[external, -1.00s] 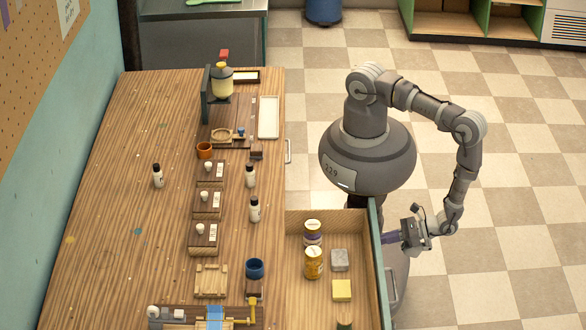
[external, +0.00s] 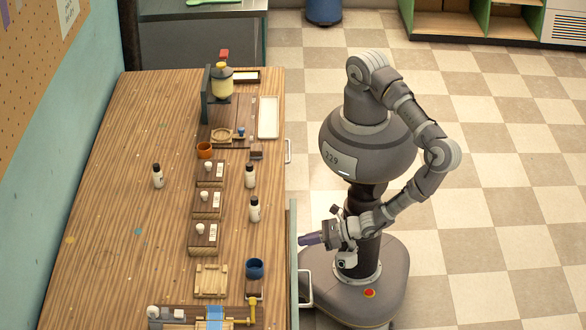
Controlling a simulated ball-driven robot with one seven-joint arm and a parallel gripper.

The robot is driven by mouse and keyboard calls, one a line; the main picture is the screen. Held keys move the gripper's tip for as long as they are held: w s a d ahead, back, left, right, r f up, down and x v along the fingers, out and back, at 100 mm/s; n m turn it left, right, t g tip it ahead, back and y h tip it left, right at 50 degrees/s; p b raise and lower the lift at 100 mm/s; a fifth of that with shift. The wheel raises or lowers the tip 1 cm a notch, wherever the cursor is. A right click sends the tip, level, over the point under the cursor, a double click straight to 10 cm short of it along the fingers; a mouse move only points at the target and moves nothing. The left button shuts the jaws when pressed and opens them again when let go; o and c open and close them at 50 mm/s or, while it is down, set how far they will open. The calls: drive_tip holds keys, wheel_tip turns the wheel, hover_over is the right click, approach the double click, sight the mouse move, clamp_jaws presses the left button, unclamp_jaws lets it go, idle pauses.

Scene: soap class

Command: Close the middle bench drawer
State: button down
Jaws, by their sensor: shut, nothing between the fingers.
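The middle bench drawer shows as a narrow green-grey front (external: 293,225) along the right edge of the wooden bench (external: 120,200). Its inside and contents are out of sight under the bench top. The front stands at the bench edge, and I cannot tell whether a small gap is left behind it. Its pale handle (external: 307,289) sticks out to the right. My gripper (external: 303,240) is shut and empty. Its purple fingertips point left, at or very close to the drawer front, above the handle in the picture.
Another handle (external: 288,151) is on the bench side further back. Small bottles (external: 254,210), a blue cup (external: 255,268) and wooden blocks (external: 208,202) stand on the bench top. The tiled floor (external: 500,200) to the right is clear.

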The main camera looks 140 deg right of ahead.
drive_tip(key=w+d+p, duration=0.1)
drive_tip(key=w+d, duration=0.3)
drive_tip(key=shift+w+d, duration=0.1)
drive_tip(key=shift+d+r, duration=0.1)
drive_tip(key=shift+w+d+r, duration=0.1)
idle(0.3)
